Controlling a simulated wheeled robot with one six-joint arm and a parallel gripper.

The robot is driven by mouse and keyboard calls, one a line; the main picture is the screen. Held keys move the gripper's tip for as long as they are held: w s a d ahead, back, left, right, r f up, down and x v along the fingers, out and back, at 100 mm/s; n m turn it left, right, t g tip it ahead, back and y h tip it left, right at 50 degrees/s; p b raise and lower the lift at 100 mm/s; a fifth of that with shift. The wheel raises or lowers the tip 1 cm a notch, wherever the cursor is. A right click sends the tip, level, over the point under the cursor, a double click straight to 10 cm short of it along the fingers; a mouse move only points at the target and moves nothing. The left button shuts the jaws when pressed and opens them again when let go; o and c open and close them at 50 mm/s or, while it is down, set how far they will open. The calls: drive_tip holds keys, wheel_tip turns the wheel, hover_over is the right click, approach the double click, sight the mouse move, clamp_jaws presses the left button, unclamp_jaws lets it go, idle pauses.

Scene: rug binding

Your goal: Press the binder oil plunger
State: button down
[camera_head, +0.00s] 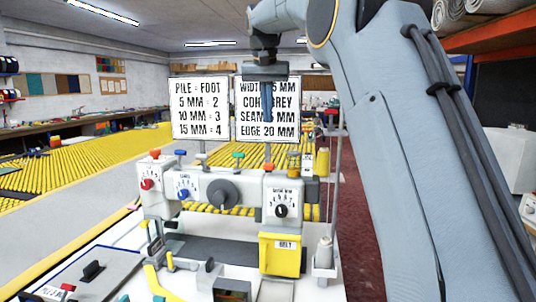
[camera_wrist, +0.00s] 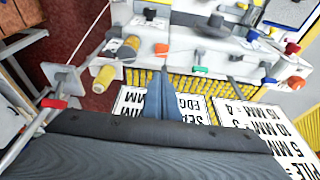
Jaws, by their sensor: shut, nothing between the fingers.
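The binder machine (camera_head: 235,185) is a white unit with dials and several coloured caps on top. An orange cap (camera_head: 269,167) sits on its right head; an orange cap also shows in the wrist view (camera_wrist: 161,48), just beyond the fingertips. A green cap (camera_head: 238,155) and a red cap (camera_head: 155,153) stand further left. No readable label tells which of these is the oil plunger. My gripper (camera_head: 267,118) is shut and empty, pointing down above the right head, apart from it. Its blue fingers also show in the wrist view (camera_wrist: 160,85).
Two lettered sign boards (camera_head: 201,108) stand behind the machine, close to my gripper in the picture. A thread post with a cone (camera_head: 325,252) rises at the right. A yellow bin (camera_head: 280,254) hangs in front. Yellow roller tables (camera_head: 80,160) lie behind left.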

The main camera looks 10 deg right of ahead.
drive_tip(key=p, duration=0.4)
hover_over(269, 164)
drive_tip(key=f, duration=1.2)
drive_tip(key=shift+s, duration=0.2)
drive_tip(key=shift+f, duration=0.75)
drive_tip(key=shift+f, duration=0.1)
